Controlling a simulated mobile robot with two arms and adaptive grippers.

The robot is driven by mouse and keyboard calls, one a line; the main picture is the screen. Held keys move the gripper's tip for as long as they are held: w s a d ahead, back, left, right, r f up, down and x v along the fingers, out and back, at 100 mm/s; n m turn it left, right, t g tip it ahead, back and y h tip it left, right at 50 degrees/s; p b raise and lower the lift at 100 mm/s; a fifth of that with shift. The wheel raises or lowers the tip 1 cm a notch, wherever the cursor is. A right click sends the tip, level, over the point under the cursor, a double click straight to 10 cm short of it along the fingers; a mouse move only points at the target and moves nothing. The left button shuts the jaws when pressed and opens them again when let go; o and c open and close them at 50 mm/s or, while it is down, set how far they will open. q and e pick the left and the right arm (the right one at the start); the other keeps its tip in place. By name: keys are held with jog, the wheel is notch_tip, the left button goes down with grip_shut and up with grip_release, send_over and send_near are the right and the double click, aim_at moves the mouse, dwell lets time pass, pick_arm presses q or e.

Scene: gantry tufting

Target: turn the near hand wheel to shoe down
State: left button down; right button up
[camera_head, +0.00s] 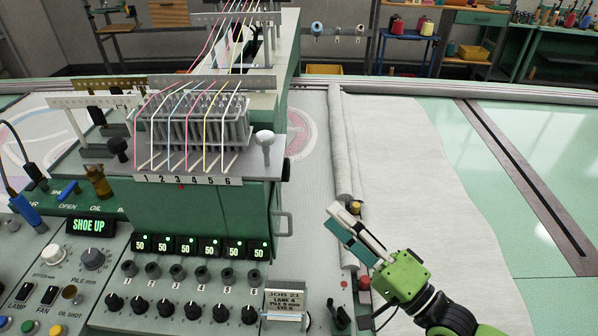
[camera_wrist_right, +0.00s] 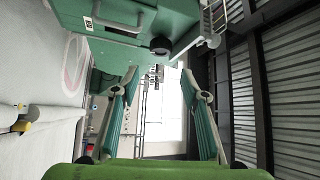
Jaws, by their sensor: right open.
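The green tufting head (camera_head: 230,210) stands left of centre, and its panel display (camera_head: 90,226) reads SHOE UP. A pale round knob on a stem (camera_head: 264,140) stands at the head's right edge. I cannot tell for sure which part is the near hand wheel. In the right wrist view a dark round knob (camera_wrist_right: 160,46) shows on the green housing (camera_wrist_right: 105,20). My right gripper (camera_head: 339,222) is open and empty, right of the head and apart from it. Its two fingers (camera_wrist_right: 160,88) stand wide apart in the wrist view. My left gripper is out of view.
A control panel with several black knobs (camera_head: 193,310) lies in front of the head. A card holder reading JOB 21 (camera_head: 284,302) stands at its right end. A rolled cloth edge (camera_head: 340,140) runs beside the head. White cloth (camera_head: 410,170) lies flat to the right.

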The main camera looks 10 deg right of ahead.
aim_at(289, 176)
jog(key=p+x, duration=0.2)
jog(key=x, duration=0.4)
jog(key=p+x, duration=0.2)
jog(key=x, duration=0.4)
jog(key=shift+a+r, duration=0.2)
jog(key=shift+r, duration=0.1)
jog(key=shift+w+a+p, duration=0.15)
jog(key=shift+w+p, duration=0.1)
jog(key=shift+p, duration=0.05)
jog(key=shift+w+a, duration=0.1)
jog(key=shift+w, duration=0.05)
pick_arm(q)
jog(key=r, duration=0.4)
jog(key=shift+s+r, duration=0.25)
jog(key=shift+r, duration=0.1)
pick_arm(e)
jog(key=c, duration=0.8)
